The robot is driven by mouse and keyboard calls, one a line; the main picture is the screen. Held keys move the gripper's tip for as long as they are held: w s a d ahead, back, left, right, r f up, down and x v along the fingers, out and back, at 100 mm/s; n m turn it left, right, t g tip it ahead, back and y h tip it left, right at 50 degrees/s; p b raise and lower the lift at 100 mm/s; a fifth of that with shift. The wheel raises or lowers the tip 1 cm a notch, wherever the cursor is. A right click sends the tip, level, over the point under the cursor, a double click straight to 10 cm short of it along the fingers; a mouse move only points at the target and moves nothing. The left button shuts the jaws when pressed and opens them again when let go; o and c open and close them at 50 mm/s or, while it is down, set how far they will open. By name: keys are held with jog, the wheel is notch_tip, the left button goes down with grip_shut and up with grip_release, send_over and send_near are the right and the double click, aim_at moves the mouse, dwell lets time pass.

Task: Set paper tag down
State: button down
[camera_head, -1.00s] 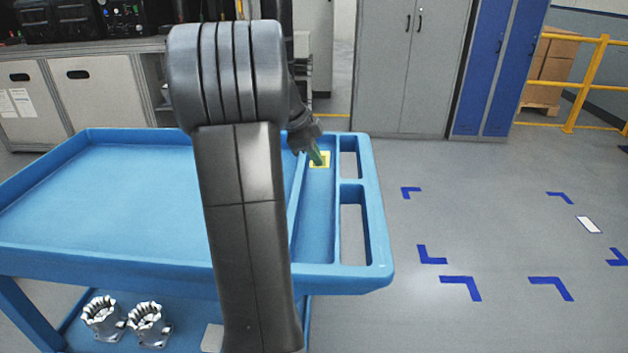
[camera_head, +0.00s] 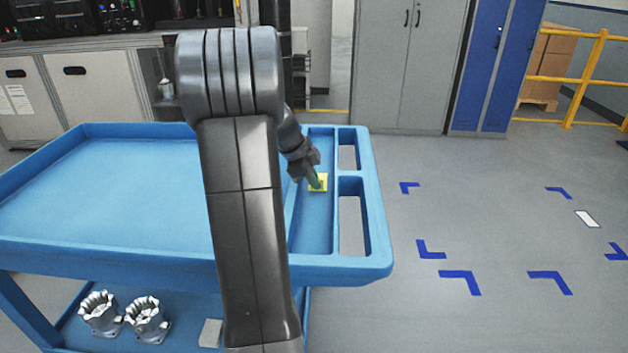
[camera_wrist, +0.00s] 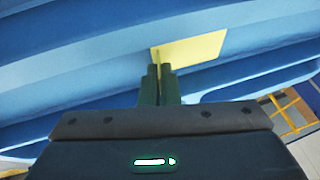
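The yellow paper tag (camera_head: 323,180) is over the narrow right-hand channel of the blue cart (camera_head: 110,180). In the wrist view the tag (camera_wrist: 195,49) lies ahead of the fingertips, with a thin raised part at its left between them. My gripper (camera_head: 316,184) points down and has its green fingers nearly together on that part; they also show in the wrist view (camera_wrist: 160,72). The tag looks roughly level with the channel floor. I cannot tell whether it touches the floor.
The large left tray of the cart is empty. Two grey machined housings (camera_head: 99,313) (camera_head: 147,320) stand on the lower shelf. Two slots (camera_head: 352,225) run along the cart's right side. Blue corner marks (camera_head: 460,281) lie on the clear floor to the right.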

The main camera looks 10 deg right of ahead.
jog(key=shift+f, duration=0.2)
jog(key=c, duration=1.7)
grip_release()
jog(key=shift+r, duration=0.1)
jog(key=shift+r, duration=0.25)
jog(key=p+v, duration=0.1)
jog(key=v, duration=1)
jog(key=shift+s+a+r+p, duration=0.1)
jog(key=shift+a+r+p, duration=0.2)
jog(key=shift+p, duration=0.05)
